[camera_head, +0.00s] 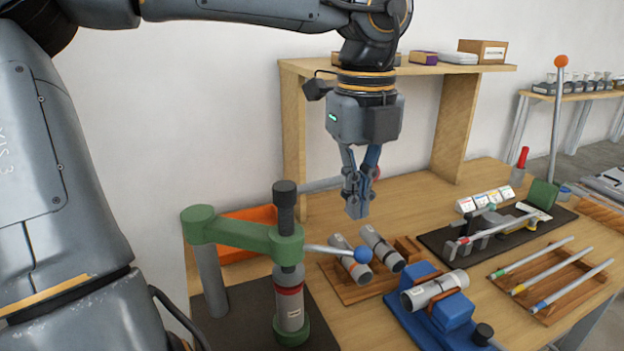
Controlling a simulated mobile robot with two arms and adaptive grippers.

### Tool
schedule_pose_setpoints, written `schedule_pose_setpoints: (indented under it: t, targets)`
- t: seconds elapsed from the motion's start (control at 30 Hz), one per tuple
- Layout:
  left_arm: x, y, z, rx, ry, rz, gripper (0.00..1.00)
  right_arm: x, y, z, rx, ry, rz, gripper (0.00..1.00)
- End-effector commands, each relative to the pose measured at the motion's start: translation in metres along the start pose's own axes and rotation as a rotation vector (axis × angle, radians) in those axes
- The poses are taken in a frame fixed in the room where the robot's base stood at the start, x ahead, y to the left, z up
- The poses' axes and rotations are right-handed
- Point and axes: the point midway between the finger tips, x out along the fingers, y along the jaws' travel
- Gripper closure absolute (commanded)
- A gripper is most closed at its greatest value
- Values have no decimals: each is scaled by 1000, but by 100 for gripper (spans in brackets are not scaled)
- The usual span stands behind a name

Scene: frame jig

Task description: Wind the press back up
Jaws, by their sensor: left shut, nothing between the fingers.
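The press stands at the front left. Its green arm (240,234) reaches from a grey post to a dark upright screw with a black top (285,195). A grey lever (328,251) sticks out to the right from the screw and ends in a blue ball (362,255). Below the screw, a grey cylinder with a dark red band (289,300) stands upright in a green cup (291,332); I cannot tell whether the screw touches it. My left gripper (357,212) points down, shut and empty, above and apart from the blue ball in the picture. My right gripper is out of view.
Two grey cylinders lie on a wooden rack (345,290) right of the press. Another lies on a blue cradle (453,312). A dark fixture board (445,243) and a rack of rods (560,302) are further right. A wooden shelf (455,70) stands behind.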

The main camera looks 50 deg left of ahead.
Motion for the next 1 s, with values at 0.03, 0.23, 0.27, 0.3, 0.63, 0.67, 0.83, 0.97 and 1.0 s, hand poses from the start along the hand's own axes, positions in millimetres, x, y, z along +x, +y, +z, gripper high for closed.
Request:
schedule_pose_setpoints:
  t: [0.03, 0.23, 0.27, 0.3, 0.63, 0.67, 0.83, 0.97, 1.0]
  targets:
    - [0, 1, -1, 0, 0, 0, 100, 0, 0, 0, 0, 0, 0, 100]
    - [-19, 1, -1, -1, 0, 0, 100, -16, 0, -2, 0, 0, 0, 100]
    - [-24, 1, -1, -1, 0, 0, 100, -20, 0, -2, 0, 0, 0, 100]
    - [-31, 1, -1, -1, 0, 0, 100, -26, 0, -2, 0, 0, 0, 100]
    - [-81, 0, -1, 0, 0, 0, 100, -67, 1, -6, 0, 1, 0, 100]
    - [-86, 0, -1, 0, 0, 0, 100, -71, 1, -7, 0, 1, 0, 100]
    - [-102, 1, -1, 0, 0, 1, 100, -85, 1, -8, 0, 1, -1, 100]
    - [-101, 1, -1, 0, 0, 1, 100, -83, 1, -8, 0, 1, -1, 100]
    - [-100, 1, -1, 0, 0, 1, 100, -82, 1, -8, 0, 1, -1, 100]
